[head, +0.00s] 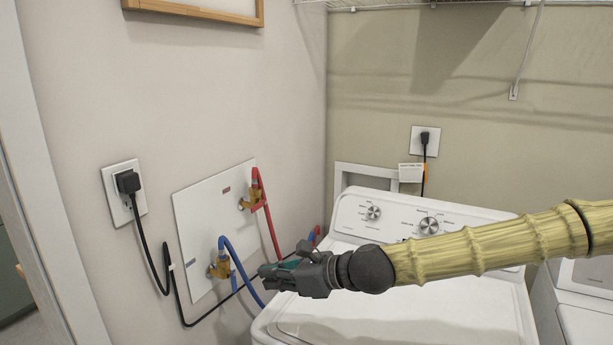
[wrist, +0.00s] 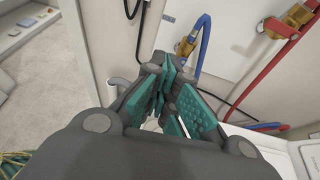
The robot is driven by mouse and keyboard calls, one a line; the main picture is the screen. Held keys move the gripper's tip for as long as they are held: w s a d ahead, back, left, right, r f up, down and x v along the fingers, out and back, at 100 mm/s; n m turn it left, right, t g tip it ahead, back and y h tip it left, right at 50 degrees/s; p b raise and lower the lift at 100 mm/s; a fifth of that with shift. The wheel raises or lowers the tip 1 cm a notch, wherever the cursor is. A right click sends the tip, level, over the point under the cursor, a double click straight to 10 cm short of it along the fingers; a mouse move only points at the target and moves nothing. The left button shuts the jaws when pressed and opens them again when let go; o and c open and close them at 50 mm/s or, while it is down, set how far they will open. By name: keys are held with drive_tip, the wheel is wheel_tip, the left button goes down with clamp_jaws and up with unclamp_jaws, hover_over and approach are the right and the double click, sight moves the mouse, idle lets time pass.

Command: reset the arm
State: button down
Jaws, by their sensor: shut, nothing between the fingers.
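My gripper (head: 268,271) is at the end of my outstretched arm, above the left part of the white washing machine's top (head: 400,315) in the head view. It points left, toward the wall with the water hoses. In the wrist view its teal-padded fingers (wrist: 168,95) are drawn together and hold nothing. My arm, in a ribbed yellowish sleeve, comes in from the right and crosses in front of the washer's control panel (head: 425,220).
A blue hose (head: 232,255) and a red hose (head: 267,215) hang from brass valves on the left wall, close to my gripper. A black cord (head: 165,270) runs from an outlet (head: 124,190). A second white appliance (head: 590,300) stands at the right. A wire shelf (head: 400,4) is overhead.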

drive_tip(key=s+d+f+n+g+h, duration=0.1)
drive_tip(key=s+d+f+n+h, duration=0.15)
drive_tip(key=s+f, duration=0.65)
drive_tip(key=s+d+f+n+g+h, duration=0.1)
drive_tip(key=s+d+f+n+h, duration=0.2)
drive_tip(key=f, duration=1.2)
drive_tip(key=s+d+f+n+g+h, duration=0.15)
drive_tip(key=s+f+n, duration=0.3)
drive_tip(key=f, duration=0.75)
drive_tip(key=s+d+f+n+h, duration=0.2)
drive_tip(key=s+d+f+n, duration=0.2)
drive_tip(key=s+d, duration=0.2)
drive_tip(key=s+d+f+n+g+h, duration=0.1)
drive_tip(key=s+d+f+n, duration=0.3)
drive_tip(key=d, duration=0.5)
drive_tip(key=s+d+f+n+g+h, duration=0.1)
drive_tip(key=s+d+f+n+h, duration=0.1)
drive_tip(key=s+d+f+n, duration=0.2)
drive_tip(key=s+d, duration=0.3)
drive_tip(key=s, duration=0.1)
drive_tip(key=shift+d+h, duration=0.3)
drive_tip(key=shift+h, duration=0.1)
drive_tip(key=shift+w, duration=0.2)
